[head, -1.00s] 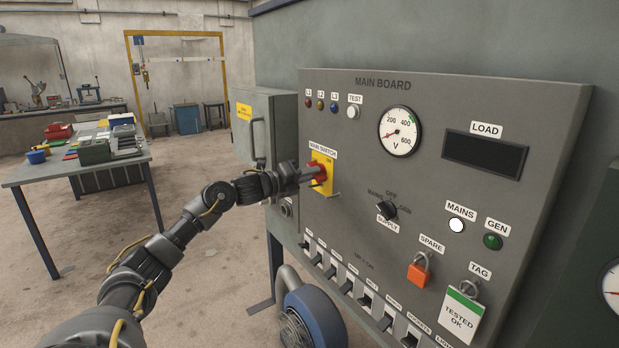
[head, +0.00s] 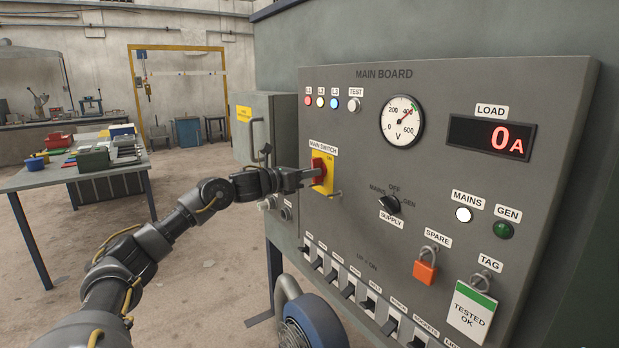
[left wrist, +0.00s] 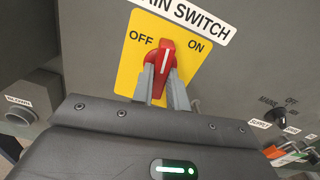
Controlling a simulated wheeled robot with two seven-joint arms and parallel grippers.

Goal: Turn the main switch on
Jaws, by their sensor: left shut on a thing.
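The main switch is a red handle on a yellow plate, at the left of the main board in the head view (head: 319,165). In the left wrist view the red handle (left wrist: 165,56) stands about upright on the plate, between the OFF mark at left and the ON mark at right. My left gripper (head: 308,176) reaches in from the left and is shut on the handle. Its grey fingers (left wrist: 160,80) lie on both sides of the handle in the left wrist view. My right gripper is not in view.
Lamps L1, L2 and L3 (head: 321,102) are lit. The load display (head: 490,138) reads 0 A and the voltmeter (head: 402,122) needle is near 400. A supply knob (head: 390,204), an orange padlock (head: 426,272) and a row of breakers are nearby. A cabinet (head: 255,130) stands left.

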